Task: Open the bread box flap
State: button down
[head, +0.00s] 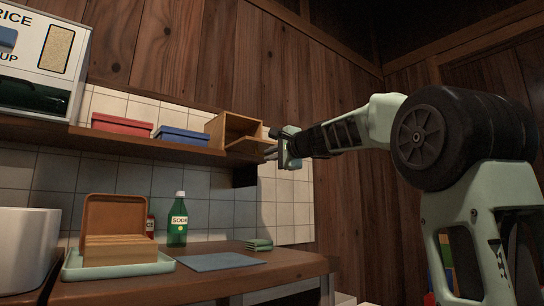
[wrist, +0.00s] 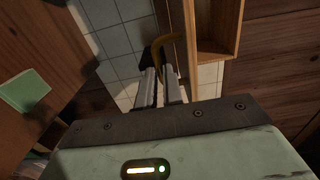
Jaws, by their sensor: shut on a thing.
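The wooden bread box (head: 222,131) stands at the right end of the wall shelf. Its flap (head: 248,145) is swung down and sticks out from the front, close to level, and the inside of the box shows. My gripper (head: 270,152) is at the outer end of the flap. In the wrist view, my gripper's fingers (wrist: 160,88) are closed around a curved yellow handle (wrist: 158,44) beside the open box (wrist: 233,40). The part of the handle between the fingers is hidden.
A red box (head: 122,126) and a blue box (head: 181,137) share the shelf (head: 120,138), left of the bread box. A rice dispenser (head: 40,55) stands further left. Below, the counter (head: 200,275) holds a green soda bottle (head: 177,222) and folded green cloth (head: 259,245).

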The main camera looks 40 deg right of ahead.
jog(key=c, duration=1.5)
grip_release()
jog(key=shift+s+a+b, duration=0.15)
jog(key=shift+s+b, duration=0.95)
jog(key=shift+s, duration=1.8)
jog(key=shift+s+a+b, duration=0.2)
jog(key=shift+s+b, duration=0.85)
jog(key=shift+s, duration=1.8)
jog(key=shift+s+a+b, duration=0.15)
jog(key=shift+s+b, duration=0.95)
jog(key=shift+s, duration=1.8)
